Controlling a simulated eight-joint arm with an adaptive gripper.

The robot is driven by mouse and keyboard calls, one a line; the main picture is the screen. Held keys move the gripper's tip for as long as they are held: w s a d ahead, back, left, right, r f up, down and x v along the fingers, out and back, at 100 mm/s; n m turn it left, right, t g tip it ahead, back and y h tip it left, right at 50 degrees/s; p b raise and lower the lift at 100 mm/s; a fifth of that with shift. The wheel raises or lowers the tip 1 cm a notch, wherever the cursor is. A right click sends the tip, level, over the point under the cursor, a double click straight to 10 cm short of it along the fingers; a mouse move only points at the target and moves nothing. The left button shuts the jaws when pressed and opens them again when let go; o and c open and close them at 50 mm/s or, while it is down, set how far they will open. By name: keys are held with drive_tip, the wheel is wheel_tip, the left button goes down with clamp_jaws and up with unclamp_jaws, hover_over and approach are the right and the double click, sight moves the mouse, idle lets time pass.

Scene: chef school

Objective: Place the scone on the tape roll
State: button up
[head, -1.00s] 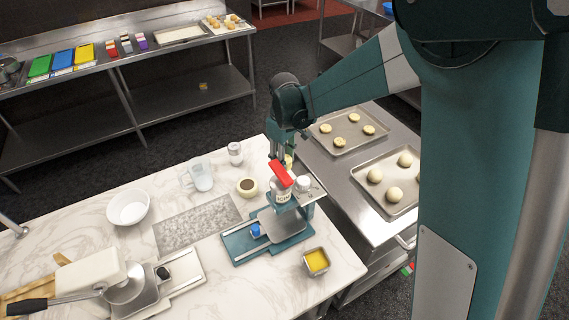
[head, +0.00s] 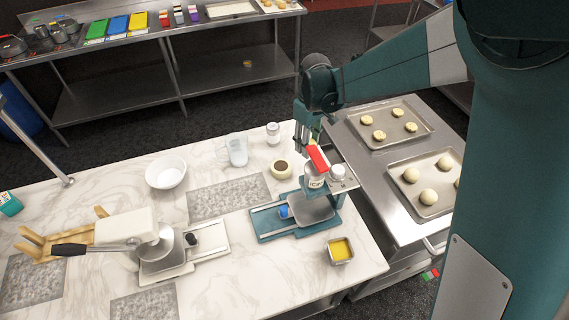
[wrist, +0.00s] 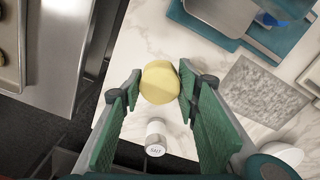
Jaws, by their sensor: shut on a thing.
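My gripper (head: 306,141) is shut on the scone (wrist: 160,82), a pale yellow round piece held between the green finger pads in the wrist view. In the head view the fingers hide most of the scone. A cream round thing with a brown middle (head: 281,169) lies on the counter, left of and nearer than the gripper. It may be the tape roll, but I cannot tell for certain. It is not clearly visible in the wrist view, where the scone may hide it.
A salt shaker (head: 273,134) and clear jug (head: 237,150) stand behind and left of the cream thing. Trays of dough (head: 437,164) lie right. Bare marble (head: 215,170) lies left.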

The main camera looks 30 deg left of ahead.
wheel_tip(320, 180, up, 3)
drive_tip(key=n, duration=0.1)
hover_over(281, 166)
drive_tip(key=shift+a+f+p, duration=0.1)
drive_tip(key=shift+f+p, duration=0.05)
drive_tip(key=shift+p, duration=0.2)
drive_tip(key=shift+f, duration=0.1)
drive_tip(key=shift+f, duration=3.05)
drive_tip(key=shift+f, duration=0.1)
drive_tip(key=shift+f, duration=1.75)
drive_tip(key=shift+f, duration=0.2)
drive_tip(key=o, duration=0.9)
drive_tip(key=shift+r, duration=0.25)
wheel_tip(281, 166, up, 12)
drive_tip(key=shift+f, duration=0.1)
